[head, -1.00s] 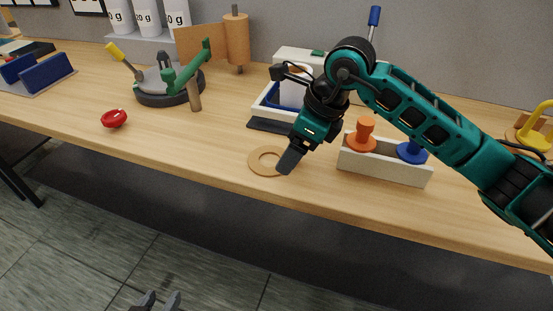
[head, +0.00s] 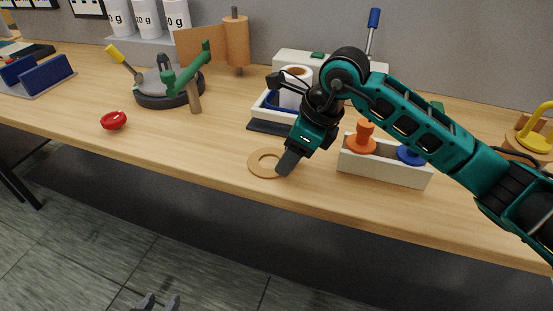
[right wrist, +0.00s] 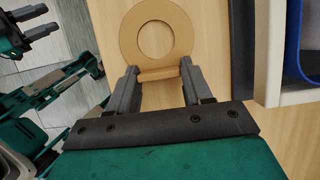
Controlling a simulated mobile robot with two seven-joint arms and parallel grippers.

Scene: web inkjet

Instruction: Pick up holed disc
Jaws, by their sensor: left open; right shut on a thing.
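The holed disc (head: 254,165) is a flat tan ring near the front edge of the wooden table. It also shows in the right wrist view (right wrist: 182,38), with its round hole clear and a narrow block-like part between the fingers. My right gripper (head: 285,164) points down at the disc's right side and is shut on it; its fingers (right wrist: 158,84) stand on either side of that part. The disc looks flat at table level; I cannot tell if it touches the wood. My left gripper (head: 158,301) is open and empty, low in front of the table.
A white box with orange and blue pegs (head: 382,172) stands close to the right of my right gripper. The table between is clear.

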